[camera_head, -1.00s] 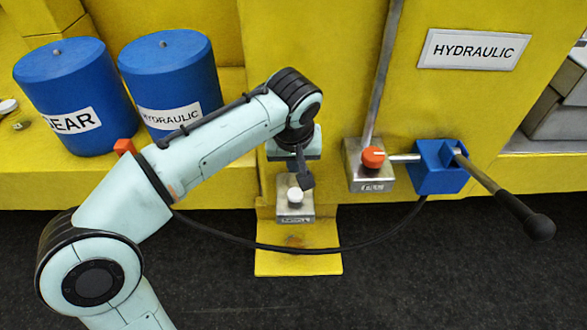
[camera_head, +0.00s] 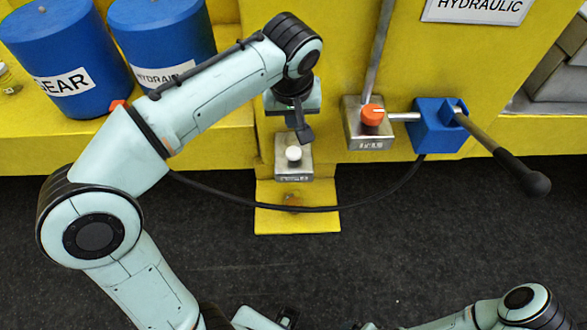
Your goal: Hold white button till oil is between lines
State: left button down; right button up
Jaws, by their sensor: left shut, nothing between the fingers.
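The white button (camera_head: 293,153) is a small round knob on a grey metal box (camera_head: 294,171) fixed low on the yellow machine. My left gripper (camera_head: 304,136) is shut and empty, pointing down just above and slightly right of the button. A gap seems to show between the fingertips and the button, but I cannot tell for sure whether they touch. No oil level or lines can be made out in this view. My right arm (camera_head: 518,302) shows only in part at the bottom right, and its gripper cannot be made out.
Blue drums labelled GEAR (camera_head: 64,60) and HYDRAULIC (camera_head: 163,40) stand on the yellow ledge at left. An orange knob (camera_head: 372,114) on a metal box and a blue block (camera_head: 437,127) with a black-ended lever (camera_head: 505,160) are right of my left gripper. A black hose (camera_head: 300,208) hangs below.

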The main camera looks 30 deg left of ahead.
pick_arm(q)
jog(key=shift+r, duration=0.1)
pick_arm(e)
jog(key=shift+r, duration=0.1)
dwell(0.7)
pick_arm(q)
send_near(292, 151)
jog(key=x, duration=0.6)
jog(key=shift+w+f, duration=0.2)
pick_arm(e)
jog(key=shift+w+r, duration=0.15)
jog(key=shift+w, duration=0.05)
dwell(0.5)
